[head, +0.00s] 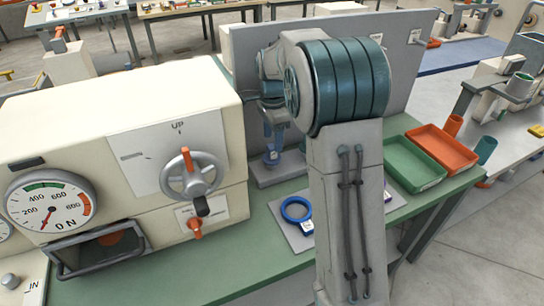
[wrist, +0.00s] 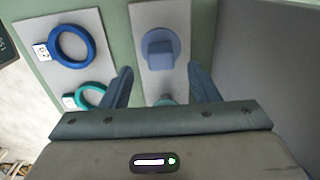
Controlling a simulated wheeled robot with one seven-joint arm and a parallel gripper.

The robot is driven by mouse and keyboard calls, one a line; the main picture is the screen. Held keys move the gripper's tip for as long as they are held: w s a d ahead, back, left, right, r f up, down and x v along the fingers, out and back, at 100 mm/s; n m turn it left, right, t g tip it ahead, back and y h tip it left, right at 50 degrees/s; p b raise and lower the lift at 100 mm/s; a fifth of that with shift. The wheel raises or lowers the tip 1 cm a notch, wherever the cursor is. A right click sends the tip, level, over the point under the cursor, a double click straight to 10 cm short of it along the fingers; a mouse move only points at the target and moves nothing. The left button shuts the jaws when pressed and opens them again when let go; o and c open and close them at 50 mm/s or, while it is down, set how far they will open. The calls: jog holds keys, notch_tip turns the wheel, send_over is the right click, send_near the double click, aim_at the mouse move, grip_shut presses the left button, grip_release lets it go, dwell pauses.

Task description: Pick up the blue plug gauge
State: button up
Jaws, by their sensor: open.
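My gripper (wrist: 160,70) is open, with one finger on each side of the picture's middle. The plug gauge lies just beyond the fingertips, roughly centred between them, and nothing is held. A teal round piece (wrist: 166,101) on the same plate is mostly hidden by my gripper.
A blue ring (wrist: 71,47) and a teal ring (wrist: 90,95) lie on another plate to the left. The cream machine (head: 110,110) with dial and handwheel stands left of my arm. A green tray (head: 413,163) and an orange tray (head: 442,148) sit at right.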

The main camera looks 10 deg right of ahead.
aim_at(272, 146)
notch_tip(272, 146, down, 5)
jog(key=shift+a, duration=0.15)
jog(key=c, duration=1.1)
jog(key=shift+r, duration=0.15)
